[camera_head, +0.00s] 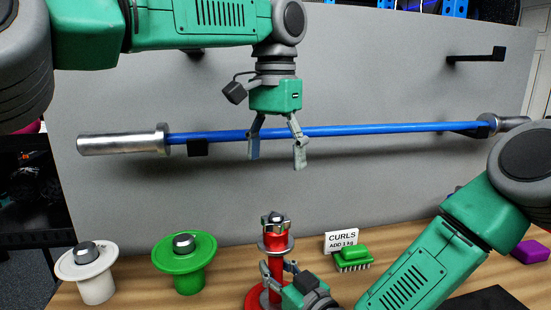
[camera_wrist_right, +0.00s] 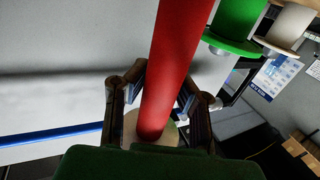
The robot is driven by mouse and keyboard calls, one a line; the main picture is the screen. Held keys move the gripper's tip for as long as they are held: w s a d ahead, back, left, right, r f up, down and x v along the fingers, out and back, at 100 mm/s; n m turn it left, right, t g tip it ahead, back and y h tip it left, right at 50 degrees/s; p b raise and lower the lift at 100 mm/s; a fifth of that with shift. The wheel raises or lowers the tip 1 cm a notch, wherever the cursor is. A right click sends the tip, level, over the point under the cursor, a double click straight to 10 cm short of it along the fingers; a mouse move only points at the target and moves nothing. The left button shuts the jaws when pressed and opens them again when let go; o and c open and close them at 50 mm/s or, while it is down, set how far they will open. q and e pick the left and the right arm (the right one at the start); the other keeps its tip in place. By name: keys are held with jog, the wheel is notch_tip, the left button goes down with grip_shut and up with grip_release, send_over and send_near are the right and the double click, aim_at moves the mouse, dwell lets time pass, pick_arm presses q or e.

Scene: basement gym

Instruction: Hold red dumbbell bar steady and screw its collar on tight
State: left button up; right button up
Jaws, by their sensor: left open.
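The red dumbbell bar (camera_head: 275,264) stands upright on its red round base on the wooden bench, and its red shaft (camera_wrist_right: 180,60) fills the middle of the right wrist view. A silver collar (camera_head: 274,222) sits at the bar's top, above a grey flange. My left gripper (camera_head: 276,160) is open and empty, pointing down above the collar and clear of it. My right gripper (camera_head: 278,268) has its fingers on both sides of the red shaft, below the flange; in the right wrist view they close against it. How tightly the collar is seated cannot be told.
A white dumbbell (camera_head: 97,275) and a green dumbbell (camera_head: 186,262) stand to the left. A green brush (camera_head: 352,260) and a "CURLS" card (camera_head: 341,240) are to the right. A blue barbell (camera_head: 350,130) hangs on the grey panel behind my left gripper.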

jog(key=shift+o, duration=1.1)
jog(key=v, duration=1.2)
jog(key=shift+d, duration=0.15)
jog(key=shift+w, duration=0.1)
